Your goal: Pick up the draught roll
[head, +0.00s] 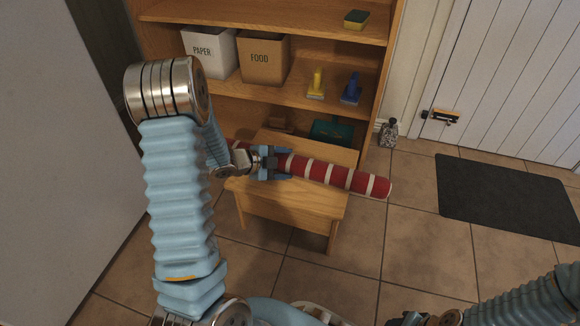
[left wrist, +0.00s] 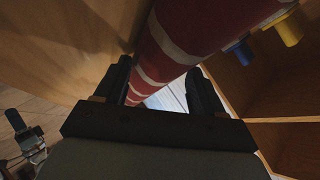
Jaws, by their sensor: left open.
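The draught roll (head: 335,176) is a long red cylinder with cream bands. It lies across the top of a small wooden table, and its right end sticks out past the table's edge. My left gripper (head: 276,163) is at the roll, left of its middle, and hides part of it. In the left wrist view the roll (left wrist: 172,45) runs between the two dark fingers of my open left gripper (left wrist: 164,88). I cannot tell whether either finger touches it. My right arm shows at the bottom right of the head view, and its gripper end (head: 415,319) is unclear at the edge.
The small wooden table (head: 285,200) stands before a wooden shelf unit (head: 300,42). The shelves hold a PAPER bin (head: 207,52), a FOOD bin (head: 263,60), yellow (head: 316,85) and blue (head: 351,90) brushes and a sponge (head: 356,18). A dark mat (head: 505,195) lies on clear tiled floor.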

